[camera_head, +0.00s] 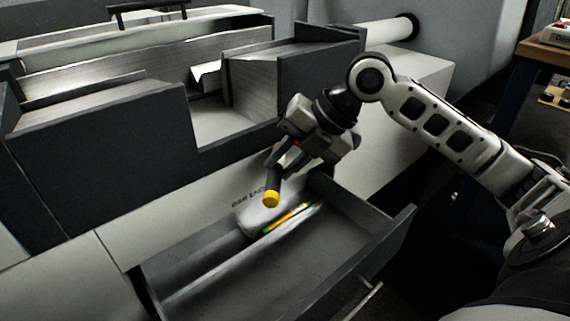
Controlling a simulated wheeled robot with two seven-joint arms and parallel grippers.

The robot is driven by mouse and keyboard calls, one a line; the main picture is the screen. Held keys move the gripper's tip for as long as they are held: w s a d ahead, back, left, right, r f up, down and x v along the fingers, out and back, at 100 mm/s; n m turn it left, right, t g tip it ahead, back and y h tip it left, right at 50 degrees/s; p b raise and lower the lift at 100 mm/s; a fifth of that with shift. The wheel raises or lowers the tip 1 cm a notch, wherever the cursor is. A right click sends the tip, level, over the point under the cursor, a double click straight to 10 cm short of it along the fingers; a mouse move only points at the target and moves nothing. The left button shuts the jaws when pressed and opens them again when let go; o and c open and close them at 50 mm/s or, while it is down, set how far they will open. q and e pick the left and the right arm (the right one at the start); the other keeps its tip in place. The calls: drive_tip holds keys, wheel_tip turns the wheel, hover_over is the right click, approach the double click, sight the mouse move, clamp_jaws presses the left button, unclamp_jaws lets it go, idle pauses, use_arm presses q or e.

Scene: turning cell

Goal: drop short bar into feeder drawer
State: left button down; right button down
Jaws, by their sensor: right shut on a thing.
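The short bar (273,187) is dark with a yellow end that points down toward the camera. My right gripper (283,160) is shut on its upper part and holds it tilted above the back part of the open feeder drawer (345,282). The bar appears to be clear of the drawer floor. The fingers partly hide its upper end. My left gripper is not in view.
A rounded white thing (260,222) and a thin yellow-green strip (290,218) lie in the drawer's back part. A lengthwise divider (205,279) runs inside. The drawer's front part looks empty. Dark machine panels (120,150) rise behind, and a wooden-topped table (545,52) stands at right.

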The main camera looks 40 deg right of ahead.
drive_tip(key=shift+f+b, duration=0.35)
use_arm(q)
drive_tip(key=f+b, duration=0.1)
drive_tip(key=b, duration=0.1)
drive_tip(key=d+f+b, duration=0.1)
drive_tip(key=b, duration=0.2)
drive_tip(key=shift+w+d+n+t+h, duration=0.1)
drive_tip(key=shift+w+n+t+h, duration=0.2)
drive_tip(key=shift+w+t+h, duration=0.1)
use_arm(e)
wheel_tip(320, 180, down, 5)
drive_tip(key=shift+f, duration=0.1)
drive_tip(key=c, duration=1.1)
unclamp_jaws()
drive_tip(key=shift+c, duration=0.2)
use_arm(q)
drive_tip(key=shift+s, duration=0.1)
use_arm(e)
drive_tip(key=shift+d, duration=0.1)
